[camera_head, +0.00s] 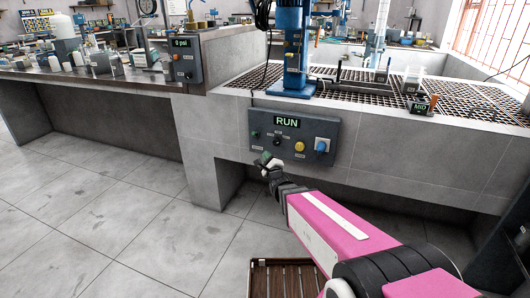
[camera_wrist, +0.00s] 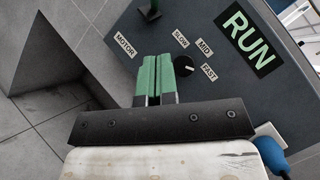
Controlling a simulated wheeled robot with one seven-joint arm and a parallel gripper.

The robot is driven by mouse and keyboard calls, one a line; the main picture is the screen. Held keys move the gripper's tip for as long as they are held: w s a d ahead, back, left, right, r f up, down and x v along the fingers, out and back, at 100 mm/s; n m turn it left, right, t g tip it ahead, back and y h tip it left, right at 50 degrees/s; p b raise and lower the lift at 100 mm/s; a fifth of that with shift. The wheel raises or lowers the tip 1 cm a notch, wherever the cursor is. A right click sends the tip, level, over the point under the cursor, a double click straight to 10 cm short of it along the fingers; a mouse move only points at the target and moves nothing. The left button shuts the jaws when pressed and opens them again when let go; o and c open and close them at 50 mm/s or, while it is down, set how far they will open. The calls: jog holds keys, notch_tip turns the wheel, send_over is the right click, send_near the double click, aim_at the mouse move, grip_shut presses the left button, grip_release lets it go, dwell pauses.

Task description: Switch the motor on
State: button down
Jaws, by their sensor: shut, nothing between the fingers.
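The control panel (camera_head: 318,152) is a dark grey box on the front of the tiled bench. Its display (camera_head: 287,121) reads RUN in green; it also shows in the wrist view (camera_wrist: 248,38). In the wrist view a MOTOR label (camera_wrist: 125,46) lies left of a small dark green switch lever (camera_wrist: 152,12), cut by the top edge. My gripper (camera_head: 266,157) is in front of the panel's lower left. Its green fingers (camera_wrist: 158,58) are shut and empty, pointing between the MOTOR label and the knob.
A yellow button (camera_head: 299,147) and a blue control (camera_head: 321,146) sit on the panel's right. A blue machine column (camera_head: 294,45) stands above it. A grey box (camera_head: 186,59) reading "0 psi" is up left. A slatted crate (camera_head: 284,278) lies on the floor below. The floor at left is clear.

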jog(key=shift+v, duration=1.15)
jog(key=shift+r, duration=0.15)
jog(key=s+d+f+n+g+h, duration=0.3)
jog(key=d+f+n+g+h, duration=0.2)
jog(key=d+f+n+g, duration=0.45)
jog(key=s+d+f+n+g, duration=0.1)
jog(key=s+d+n+g, duration=0.3)
jog(key=s, duration=0.3)
jog(key=s+d+f+n+g+h, duration=0.1)
jog(key=s+d+n+g, duration=0.3)
jog(key=s+n+g, duration=0.2)
jog(key=shift+s+n, duration=0.75)
jog(key=shift+s, duration=0.35)
